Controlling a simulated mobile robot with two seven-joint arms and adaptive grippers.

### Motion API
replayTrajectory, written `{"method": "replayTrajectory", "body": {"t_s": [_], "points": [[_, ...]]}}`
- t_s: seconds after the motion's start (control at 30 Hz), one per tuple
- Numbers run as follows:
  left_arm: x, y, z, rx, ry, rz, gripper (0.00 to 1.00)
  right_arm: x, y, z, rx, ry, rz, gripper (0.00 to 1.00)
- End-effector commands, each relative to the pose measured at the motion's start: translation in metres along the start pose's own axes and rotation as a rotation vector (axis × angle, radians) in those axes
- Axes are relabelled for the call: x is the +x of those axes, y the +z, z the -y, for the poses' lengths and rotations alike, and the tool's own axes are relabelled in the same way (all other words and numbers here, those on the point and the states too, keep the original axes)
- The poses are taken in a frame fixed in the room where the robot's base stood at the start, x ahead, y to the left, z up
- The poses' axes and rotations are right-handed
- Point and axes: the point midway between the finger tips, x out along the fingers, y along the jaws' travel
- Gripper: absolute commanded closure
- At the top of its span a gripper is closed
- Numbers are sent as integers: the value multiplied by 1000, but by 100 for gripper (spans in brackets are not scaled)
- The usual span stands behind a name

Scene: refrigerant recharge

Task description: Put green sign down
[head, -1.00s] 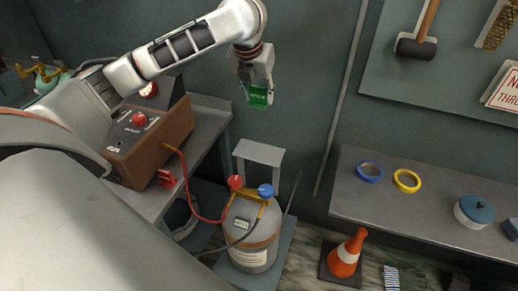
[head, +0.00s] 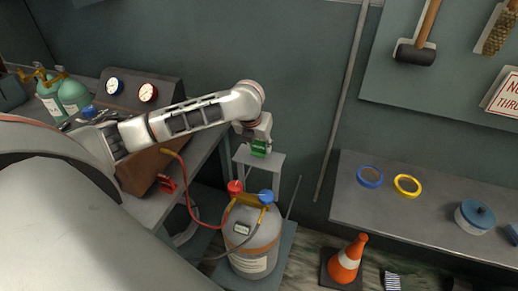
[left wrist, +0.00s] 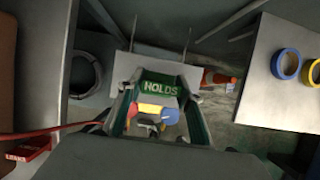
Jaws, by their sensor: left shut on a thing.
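The green sign (head: 260,148) is in my left gripper (head: 258,142), which is shut on it and points down. In the head view the sign appears at the flat top of a small grey stand (head: 270,160) behind the refrigerant cylinder (head: 256,258). I cannot tell whether the sign touches the stand. My right gripper is not in view.
The cylinder has a red valve knob (head: 235,187) and a blue one (head: 267,195), with a red hose to the left bench. An orange cone (head: 346,258) stands to the right. The right bench (head: 415,215) holds blue and yellow tape rolls and a pot.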

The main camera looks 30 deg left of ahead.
Motion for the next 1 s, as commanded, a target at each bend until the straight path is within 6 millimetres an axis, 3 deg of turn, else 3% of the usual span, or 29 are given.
{"method": "replayTrajectory", "body": {"t_s": [0.17, 0.53, 0.57, 0.6, 1.0], "points": [[17, -7, 0, 0, 1, -1, 86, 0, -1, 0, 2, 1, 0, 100], [20, -8, 0, 0, 1, 0, 86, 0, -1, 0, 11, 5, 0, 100], [20, -8, 0, 0, 1, 0, 57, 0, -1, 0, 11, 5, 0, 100], [20, -8, 0, 0, 1, 0, 48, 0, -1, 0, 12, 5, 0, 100], [17, -7, 0, 0, 1, 1, 48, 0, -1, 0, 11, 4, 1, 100]]}}
